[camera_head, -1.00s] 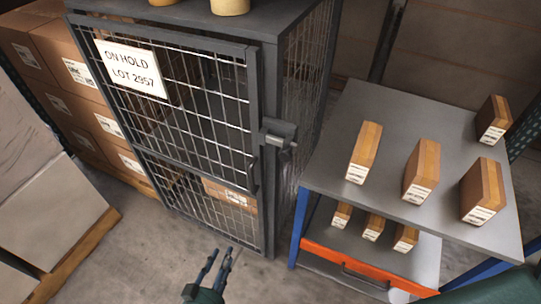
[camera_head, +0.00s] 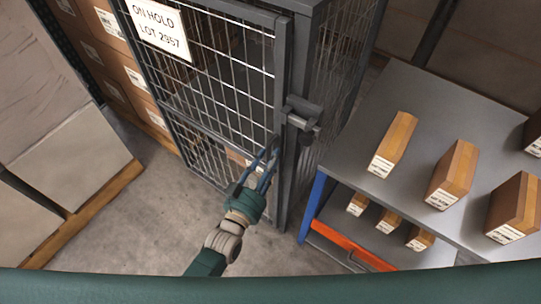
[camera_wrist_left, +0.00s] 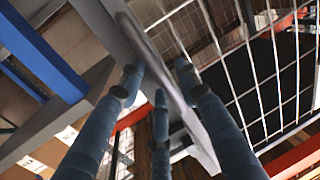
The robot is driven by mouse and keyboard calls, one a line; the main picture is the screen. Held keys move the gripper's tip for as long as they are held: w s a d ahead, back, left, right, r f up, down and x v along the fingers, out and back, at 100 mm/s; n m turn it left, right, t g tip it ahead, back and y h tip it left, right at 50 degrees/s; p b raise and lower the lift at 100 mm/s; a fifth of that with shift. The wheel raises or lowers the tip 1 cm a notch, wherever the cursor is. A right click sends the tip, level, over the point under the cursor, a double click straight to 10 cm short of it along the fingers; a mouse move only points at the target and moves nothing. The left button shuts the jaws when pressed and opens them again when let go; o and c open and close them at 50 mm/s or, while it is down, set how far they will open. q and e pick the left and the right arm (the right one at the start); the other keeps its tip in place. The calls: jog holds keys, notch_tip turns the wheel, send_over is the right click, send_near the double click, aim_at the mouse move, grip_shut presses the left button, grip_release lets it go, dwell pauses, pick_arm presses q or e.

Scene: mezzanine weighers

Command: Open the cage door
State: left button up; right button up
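The cage door (camera_head: 283,75) is a dark grey frame with wire mesh, and it appears shut against the cage post. A latch box (camera_head: 302,112) sits beside its right edge. In the head view my left gripper (camera_head: 268,168) is at the lower right of the door, by the handle, which it partly hides. In the left wrist view the handle (camera_wrist_left: 152,50) is a curved grey bar running between the spread fingers of my left gripper (camera_wrist_left: 158,85). The fingers look open, and contact with the bar cannot be told. My right gripper is out of view.
A sign (camera_head: 160,28) hangs on the door. A grey table (camera_head: 420,110) with several brown boxes stands close on the right, with an orange-fronted lower shelf (camera_head: 350,247). Pallets with cartons (camera_head: 70,165) stand on the left. Floor (camera_head: 160,225) before the cage is clear.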

pick_arm(q)
jog(key=shift+w+d, duration=0.2)
jog(key=shift+w, duration=0.25)
jog(key=shift+c, duration=0.2)
grip_shut()
jog(key=shift+s, duration=0.1)
